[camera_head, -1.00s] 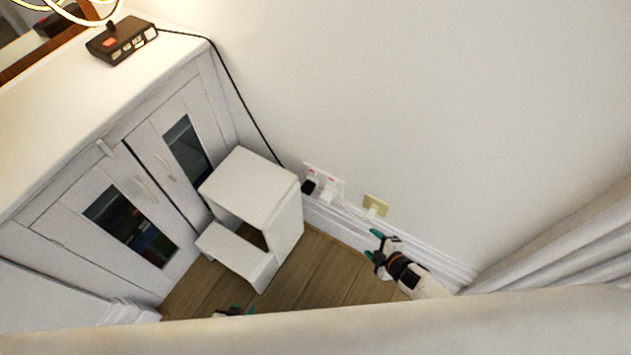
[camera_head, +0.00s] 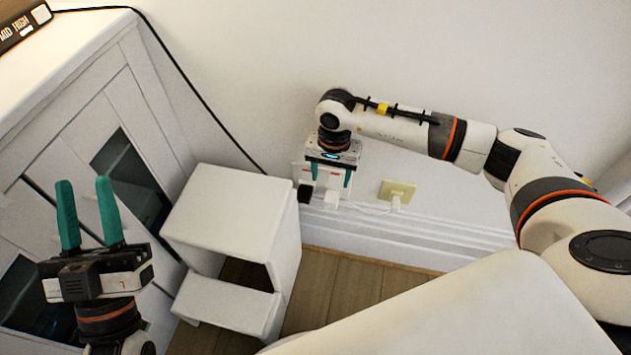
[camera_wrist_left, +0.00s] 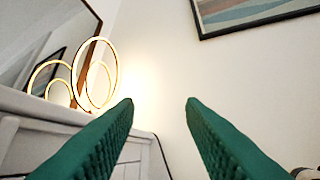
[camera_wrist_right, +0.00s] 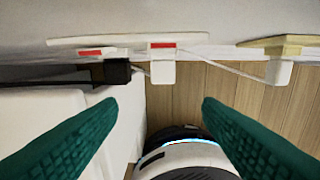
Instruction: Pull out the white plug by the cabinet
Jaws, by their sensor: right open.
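A white plug (camera_head: 331,198) sits in the white double socket (camera_head: 301,173) low on the wall; it shows centrally in the right wrist view (camera_wrist_right: 162,72). A black plug (camera_wrist_right: 117,72) is beside it in the same socket. Another white plug (camera_wrist_right: 279,72) is in a yellowish socket (camera_head: 397,188) further right. My right gripper (camera_head: 331,178) is open in front of the double socket, its fingers (camera_wrist_right: 158,108) spread to either side of the middle white plug's line, with no visible contact. My left gripper (camera_head: 86,190) is open and empty before the white cabinet (camera_head: 150,80).
A white step stool (camera_head: 225,215) stands between the cabinet and the sockets. A black cord (camera_head: 200,95) runs from the cabinet top down the wall. A skirting board (camera_head: 400,240) and wooden floor (camera_head: 335,280) lie below. The wall right of the yellowish socket is partly behind my right arm.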

